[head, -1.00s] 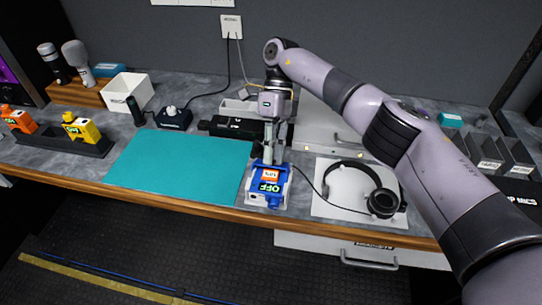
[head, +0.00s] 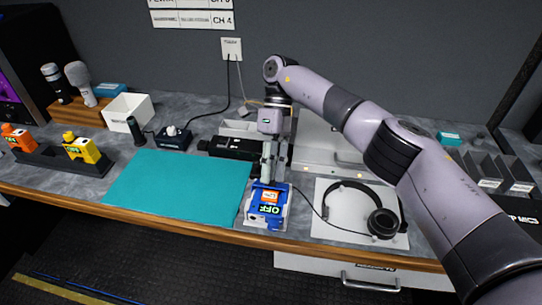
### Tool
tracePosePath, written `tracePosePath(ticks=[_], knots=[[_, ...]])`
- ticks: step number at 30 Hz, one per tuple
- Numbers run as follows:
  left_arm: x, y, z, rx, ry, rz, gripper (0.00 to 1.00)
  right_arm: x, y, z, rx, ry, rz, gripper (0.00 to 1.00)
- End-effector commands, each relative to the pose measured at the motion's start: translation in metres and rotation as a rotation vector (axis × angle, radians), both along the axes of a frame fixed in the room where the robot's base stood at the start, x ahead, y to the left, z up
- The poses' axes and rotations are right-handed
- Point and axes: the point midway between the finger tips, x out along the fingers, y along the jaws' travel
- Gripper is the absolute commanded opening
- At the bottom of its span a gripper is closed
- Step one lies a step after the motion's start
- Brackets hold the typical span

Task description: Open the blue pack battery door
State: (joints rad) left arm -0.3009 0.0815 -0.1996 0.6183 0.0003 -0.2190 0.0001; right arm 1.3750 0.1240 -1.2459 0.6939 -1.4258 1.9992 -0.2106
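The blue pack (head: 266,208) stands near the front edge of the counter, between the teal mat and the headphones. It has an orange label and a dark display reading "OFF". My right gripper (head: 270,180) points down at the top of the pack, its fingertips at or just behind the pack's upper edge. I cannot tell whether the fingers touch it or how far apart they are. The battery door cannot be made out clearly from here. My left gripper is not in view.
The teal mat (head: 176,187) lies clear on the left. Headphones (head: 380,222) lie on a white sheet on the right. An orange pack (head: 18,138) and a yellow pack (head: 81,147) stand in a dark holder (head: 50,160). A white box (head: 128,108) stands behind.

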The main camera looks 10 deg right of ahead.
Motion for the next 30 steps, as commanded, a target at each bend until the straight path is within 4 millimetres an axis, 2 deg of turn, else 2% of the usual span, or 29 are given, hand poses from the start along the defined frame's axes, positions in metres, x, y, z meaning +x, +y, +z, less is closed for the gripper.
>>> tracePosePath(ticks=[6, 13, 18, 26, 29, 30], knots=[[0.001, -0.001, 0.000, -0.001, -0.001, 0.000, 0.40, 0.001, -0.001, 0.045, -0.004, -0.007, 0.001, 0.25], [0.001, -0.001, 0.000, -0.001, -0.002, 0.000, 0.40, 0.001, -0.001, 0.078, -0.003, -0.004, 0.001, 0.25], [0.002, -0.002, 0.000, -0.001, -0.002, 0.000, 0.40, 0.000, 0.000, 0.087, -0.001, -0.002, 0.001, 0.25], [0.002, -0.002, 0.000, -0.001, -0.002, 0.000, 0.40, 0.000, 0.000, 0.088, 0.000, -0.001, 0.001, 0.26], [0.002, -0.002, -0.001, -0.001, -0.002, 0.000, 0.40, -0.001, 0.003, 0.081, 0.016, -0.001, 0.007, 0.33], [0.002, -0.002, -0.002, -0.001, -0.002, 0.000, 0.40, -0.003, 0.006, 0.072, 0.036, -0.001, 0.016, 0.33]])
